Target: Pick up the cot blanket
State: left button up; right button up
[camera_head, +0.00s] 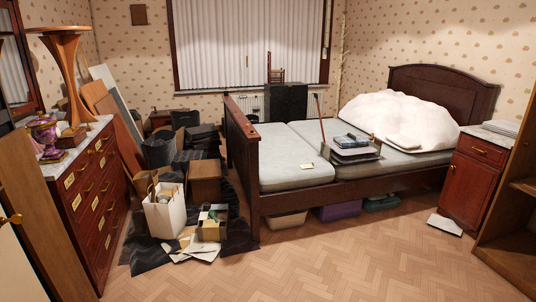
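I cannot tell for certain which thing is the cot blanket. A large puffy white bedding heap (395,113) lies at the headboard end of the bed (295,165). A small flat white piece (404,142) lies at its front edge and may be folded cloth. A box or tray (352,155) on the mattress bears a flat dark and pale stack (350,141), too small to make out. Neither of my grippers is in view.
Bags, boxes (205,180) and papers crowd a dark rug (150,250) left of the bed. A dresser (85,190) stands at left, a red-brown nightstand (470,190) at right. A white flat item (445,225) lies before it. The front parquet floor (330,260) is clear.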

aim_at(350, 140)
jog(key=i+l+z, duration=0.1)
jog(key=i+z, duration=0.15)
jog(key=i, duration=0.25)
jog(key=i+z, duration=0.25)
jog(key=i, duration=0.3)
jog(key=i+j+z, duration=0.1)
jog(key=i+z, duration=0.15)
jog(key=i, duration=0.25)
jog(key=i+j+z, duration=0.25)
jog(key=i, duration=0.3)
jog(key=i+l+u, duration=0.1)
jog(key=i, duration=0.35)
jog(key=i+l+u, duration=0.1)
jog(key=i, duration=0.4)
jog(key=i+l+u, duration=0.1)
jog(key=i+l, duration=0.2)
jog(key=i, duration=0.15)
jog(key=i+l+u, duration=0.1)
jog(key=i+l, duration=0.15)
jog(key=i, duration=0.2)
